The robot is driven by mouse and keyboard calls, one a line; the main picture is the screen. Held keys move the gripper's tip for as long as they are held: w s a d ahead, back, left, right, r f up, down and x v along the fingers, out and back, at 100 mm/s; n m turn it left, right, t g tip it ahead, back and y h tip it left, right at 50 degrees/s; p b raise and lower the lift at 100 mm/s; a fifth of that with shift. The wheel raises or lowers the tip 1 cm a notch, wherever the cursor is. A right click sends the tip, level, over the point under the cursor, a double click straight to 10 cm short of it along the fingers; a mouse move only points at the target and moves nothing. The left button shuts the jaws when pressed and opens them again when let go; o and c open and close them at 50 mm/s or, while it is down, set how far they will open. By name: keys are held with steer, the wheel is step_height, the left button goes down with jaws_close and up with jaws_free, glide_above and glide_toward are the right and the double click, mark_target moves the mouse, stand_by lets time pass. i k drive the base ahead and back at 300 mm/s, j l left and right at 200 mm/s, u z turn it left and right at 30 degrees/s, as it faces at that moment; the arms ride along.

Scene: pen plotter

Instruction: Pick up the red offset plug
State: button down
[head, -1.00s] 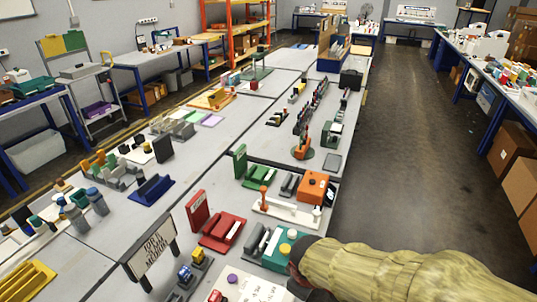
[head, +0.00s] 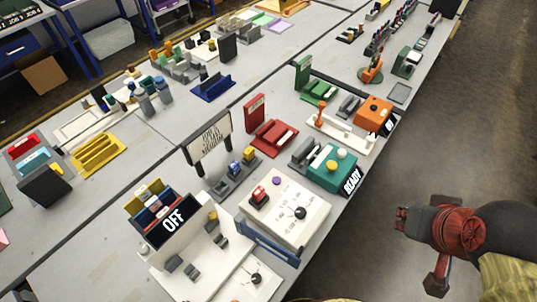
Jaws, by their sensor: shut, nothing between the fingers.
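A small red block (head: 259,197), which looks like the red offset plug, sits on the left side of the white panel box (head: 306,226). The box also carries a purple button (head: 276,181) and a black dial (head: 300,212). A blue block (head: 235,167) and a yellow block (head: 249,154) stand on a grey base just behind the box. My gripper (head: 401,220) is over the floor, right of the table and well apart from the red block. Its fingers are together and empty.
A teal box (head: 332,168) with a READY sign (head: 352,181) stands near the table's right edge. A white unit with an OFF screen (head: 173,221) stands left of the panel box. A printed sign (head: 209,138) rises behind. The floor aisle is clear.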

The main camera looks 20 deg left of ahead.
mark_target(258, 194)
steer(key=u, duration=1.35)
steer(key=i+j+u, duration=0.15)
steer(key=i+j, duration=0.1)
